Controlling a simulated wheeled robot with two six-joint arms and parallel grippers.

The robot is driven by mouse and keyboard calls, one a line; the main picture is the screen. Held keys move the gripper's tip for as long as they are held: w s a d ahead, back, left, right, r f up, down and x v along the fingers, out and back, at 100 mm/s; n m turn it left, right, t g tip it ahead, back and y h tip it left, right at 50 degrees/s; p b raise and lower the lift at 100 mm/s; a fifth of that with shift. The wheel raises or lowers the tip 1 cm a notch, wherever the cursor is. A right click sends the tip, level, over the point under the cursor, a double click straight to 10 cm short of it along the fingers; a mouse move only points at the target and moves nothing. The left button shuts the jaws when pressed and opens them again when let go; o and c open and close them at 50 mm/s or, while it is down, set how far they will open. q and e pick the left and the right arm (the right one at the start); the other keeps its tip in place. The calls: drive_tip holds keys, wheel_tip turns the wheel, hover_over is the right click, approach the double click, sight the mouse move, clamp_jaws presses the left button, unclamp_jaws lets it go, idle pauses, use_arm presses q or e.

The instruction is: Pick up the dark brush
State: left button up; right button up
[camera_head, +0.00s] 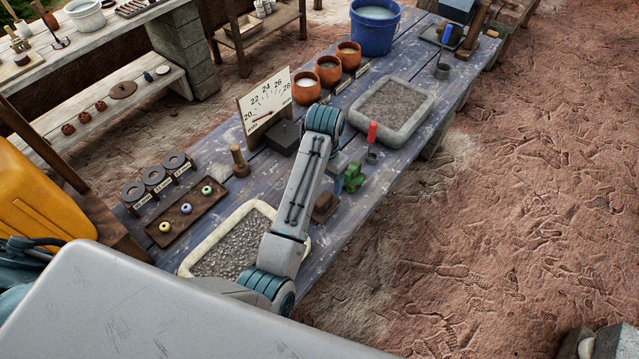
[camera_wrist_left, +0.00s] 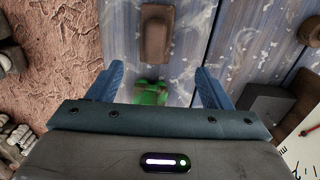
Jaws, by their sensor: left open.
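A dark brown block-like thing, which I take to be the dark brush (camera_head: 325,207), lies on the blue plank table near its front edge. In the left wrist view the dark brush (camera_wrist_left: 156,32) lies beyond the fingertips, top centre. Bristles are not clear. My left gripper (camera_wrist_left: 159,72) is open with nothing held. In the head view my left gripper (camera_head: 343,168) is partly hidden by its own arm. A green object (camera_head: 353,178) is beside it; in the left wrist view the green object (camera_wrist_left: 150,92) shows between the fingers, partly hidden by the gripper body.
A gravel tray (camera_head: 187,265) lies left of the brush, partly behind my arm. Another tray (camera_head: 428,127), a red-handled tool (camera_head: 372,132), clay pots (camera_head: 328,71) and a dial board (camera_head: 251,101) stand farther back. The table edge drops to bare earth on the right.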

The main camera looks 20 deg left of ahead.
sight(323, 198)
use_arm(q)
drive_tip(key=shift+s+d+f+p, duration=0.15)
drive_tip(key=shift+f+p, duration=0.25)
drive_tip(key=shift+f, duration=0.6)
drive_tip(key=shift+s+d+f+p, duration=0.1)
drive_tip(key=shift+s+f+p, duration=0.05)
drive_tip(key=shift+s+f, duration=0.3)
drive_tip(key=shift+s+d+f+p, duration=0.1)
drive_tip(key=shift+s+f+p, duration=0.1)
drive_tip(key=shift+f, duration=0.35)
drive_tip(key=f, duration=0.1)
drive_tip(key=f+p, duration=0.1)
drive_tip(key=f, duration=0.1)
drive_tip(key=f+p, duration=0.1)
drive_tip(key=shift+w+a+f, duration=0.15)
drive_tip(key=shift+w+f, duration=0.1)
drive_tip(key=shift+f, duration=0.05)
drive_tip(key=shift+s+f, duration=0.1)
drive_tip(key=shift+f, duration=0.2)
drive_tip(key=shift+f+p, duration=0.2)
drive_tip(key=shift+p, duration=0.1)
drive_tip(key=shift+f, duration=0.1)
drive_tip(key=shift+c, duration=0.6)
drive_tip(key=c, duration=1)
use_arm(e)
drive_tip(key=r, duration=0.1)
drive_tip(key=s+r, duration=0.1)
drive_tip(key=d+r, duration=0.1)
drive_tip(key=r, duration=0.1)
drive_tip(key=shift+s, duration=0.35)
